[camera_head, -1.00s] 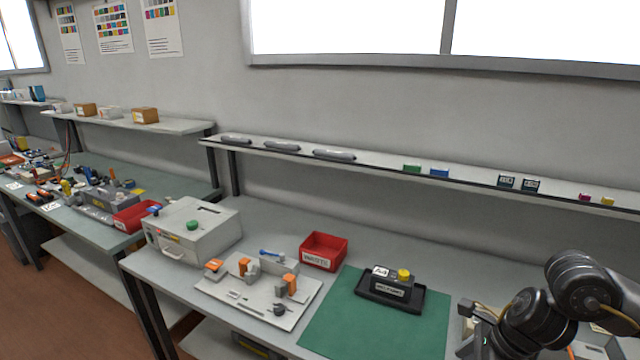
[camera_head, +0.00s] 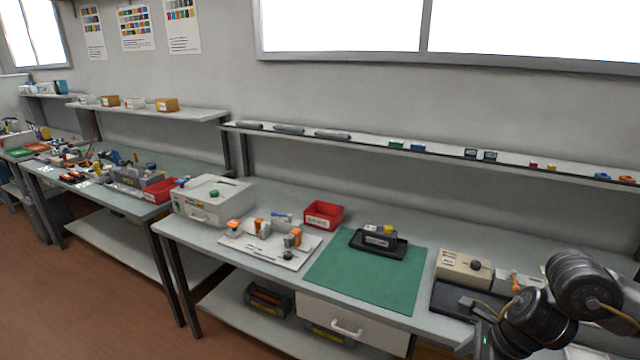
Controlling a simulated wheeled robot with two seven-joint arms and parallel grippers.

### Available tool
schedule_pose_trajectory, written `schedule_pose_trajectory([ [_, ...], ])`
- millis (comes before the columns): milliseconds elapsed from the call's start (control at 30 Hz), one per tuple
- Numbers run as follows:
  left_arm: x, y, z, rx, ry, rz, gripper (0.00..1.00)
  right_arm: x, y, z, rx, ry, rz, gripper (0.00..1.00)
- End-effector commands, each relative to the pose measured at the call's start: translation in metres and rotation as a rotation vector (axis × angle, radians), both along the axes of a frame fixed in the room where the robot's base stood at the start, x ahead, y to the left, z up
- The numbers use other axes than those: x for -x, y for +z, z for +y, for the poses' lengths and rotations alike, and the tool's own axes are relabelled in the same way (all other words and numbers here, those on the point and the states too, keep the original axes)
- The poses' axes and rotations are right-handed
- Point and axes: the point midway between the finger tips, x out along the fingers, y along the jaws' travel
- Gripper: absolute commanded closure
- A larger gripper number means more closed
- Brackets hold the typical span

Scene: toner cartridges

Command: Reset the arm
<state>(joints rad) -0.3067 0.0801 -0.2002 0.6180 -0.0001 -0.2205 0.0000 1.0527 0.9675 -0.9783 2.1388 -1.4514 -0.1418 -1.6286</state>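Dark, rounded links of my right arm (camera_head: 560,305) come in at the lower right, in front of the bench's right end. No fingertips of my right gripper show, so its state and anything in it are hidden. My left arm and gripper are out of view. A black cartridge with a yellow cap (camera_head: 381,236) sits in a black tray (camera_head: 400,250). The tray rests on the green mat (camera_head: 365,283), with no gripper visible at it.
The grey bench (camera_head: 200,236) holds a white box (camera_head: 205,203), a white fixture plate (camera_head: 268,247), a red bin (camera_head: 323,214) and a beige device (camera_head: 464,266). A narrow wall shelf (camera_head: 370,141) carries small cartridges. Brown floor (camera_head: 90,295) is clear at lower left.

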Motion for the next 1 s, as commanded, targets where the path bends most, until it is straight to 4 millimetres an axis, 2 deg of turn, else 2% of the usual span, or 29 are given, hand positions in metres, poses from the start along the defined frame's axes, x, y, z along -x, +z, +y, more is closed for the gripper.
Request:
schedule_pose_trajectory([
  [167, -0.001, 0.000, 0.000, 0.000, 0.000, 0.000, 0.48, -0.016, -0.013, 0.027, -0.112, -0.122, 0.060, 0.24],
  [367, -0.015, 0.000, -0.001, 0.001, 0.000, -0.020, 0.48, -0.038, -0.034, 0.059, -0.272, -0.327, 0.161, 0.24],
  [533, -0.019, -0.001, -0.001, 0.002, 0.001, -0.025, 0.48, -0.064, -0.065, 0.087, -0.462, -0.614, 0.308, 0.24],
  [633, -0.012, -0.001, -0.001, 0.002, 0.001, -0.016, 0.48, -0.081, -0.094, 0.101, -0.593, -0.843, 0.431, 0.24],
  [667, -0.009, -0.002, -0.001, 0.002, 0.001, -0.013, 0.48, -0.086, -0.106, 0.104, -0.636, -0.926, 0.476, 0.24],
  [733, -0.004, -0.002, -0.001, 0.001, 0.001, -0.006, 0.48, -0.096, -0.143, 0.108, -0.741, -1.155, 0.598, 0.24],
  [833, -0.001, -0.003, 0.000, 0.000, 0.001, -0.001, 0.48, -0.098, -0.215, 0.102, -0.880, -1.549, 0.788, 0.24],
  [933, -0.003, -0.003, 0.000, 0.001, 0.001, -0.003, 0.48, -0.080, -0.287, 0.085, -0.972, -1.912, 0.927, 0.24],
  [1000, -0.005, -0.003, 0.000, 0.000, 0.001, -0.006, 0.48, -0.057, -0.334, 0.073, -1.007, -2.138, 0.997, 0.24],
])
